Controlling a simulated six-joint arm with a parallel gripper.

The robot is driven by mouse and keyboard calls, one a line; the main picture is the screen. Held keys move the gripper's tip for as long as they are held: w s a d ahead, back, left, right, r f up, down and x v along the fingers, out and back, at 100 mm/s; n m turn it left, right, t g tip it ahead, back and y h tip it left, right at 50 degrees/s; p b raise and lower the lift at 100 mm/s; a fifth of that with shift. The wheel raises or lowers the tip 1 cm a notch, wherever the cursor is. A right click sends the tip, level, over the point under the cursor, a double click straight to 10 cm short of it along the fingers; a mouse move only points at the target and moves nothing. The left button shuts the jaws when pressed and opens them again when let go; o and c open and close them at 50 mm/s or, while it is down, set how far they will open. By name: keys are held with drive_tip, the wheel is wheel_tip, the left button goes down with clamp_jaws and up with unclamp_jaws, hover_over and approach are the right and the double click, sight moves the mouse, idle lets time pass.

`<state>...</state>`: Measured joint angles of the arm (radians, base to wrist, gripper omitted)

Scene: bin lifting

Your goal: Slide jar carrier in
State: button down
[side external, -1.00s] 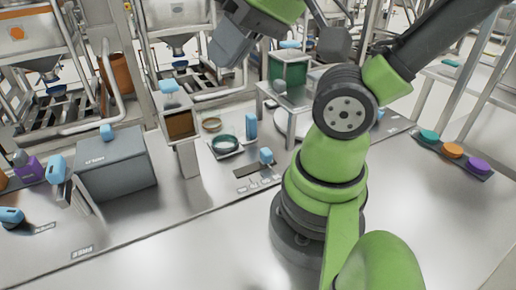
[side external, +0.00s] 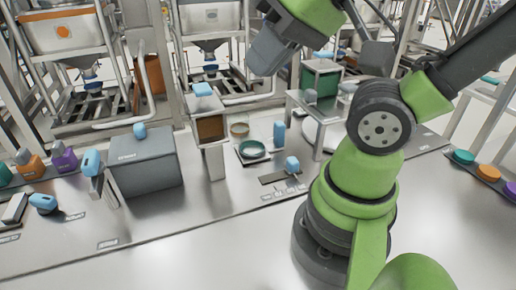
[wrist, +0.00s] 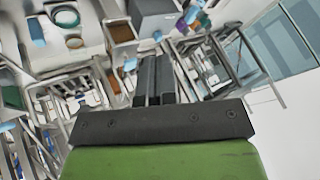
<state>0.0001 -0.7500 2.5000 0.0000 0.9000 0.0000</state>
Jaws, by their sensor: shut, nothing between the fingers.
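I cannot tell for sure which thing is the jar carrier. Orange (side external: 31,168) and purple (side external: 65,160) jar-like pieces, with a teal one (side external: 4,175), stand in a row at the far left of the bench. A dark tray (side external: 487,172) with teal, orange and purple round pieces lies at the right. My gripper (side external: 262,62) is raised above the back of the bench, empty and apart from everything. In the wrist view my gripper's fingers (wrist: 155,75) are together, with nothing between them.
A grey box (side external: 145,172) stands at the left, beside an open-fronted stand (side external: 214,155). A round dish (side external: 252,149) and a small table (side external: 318,104) are in the middle. Metal frames with hoppers fill the back. The front of the bench (side external: 190,245) is clear.

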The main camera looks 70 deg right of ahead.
idle(0.3)
drive_tip(key=c, duration=1.6)
unclamp_jaws()
drive_tip(key=o, duration=0.4)
drive_tip(key=shift+w+d, duration=0.2)
drive_tip(key=shift+w, duration=0.15)
drive_tip(key=shift+o, duration=1.4)
drive_tip(key=w+d+f+m+g+h, duration=0.1)
drive_tip(key=w+d+g+h, duration=0.1)
drive_tip(key=w+d, duration=0.3)
drive_tip(key=shift+d+f+m, duration=0.25)
drive_tip(key=shift+f+m, duration=0.1)
drive_tip(key=shift+m, duration=0.05)
drive_tip(key=m+g, duration=0.3)
drive_tip(key=g, duration=0.2)
hover_over(280, 123)
wheel_tip(280, 123, down, 16)
drive_tip(key=shift+f, duration=0.1)
wheel_tip(280, 123, down, 10)
drive_tip(key=shift+r, duration=0.25)
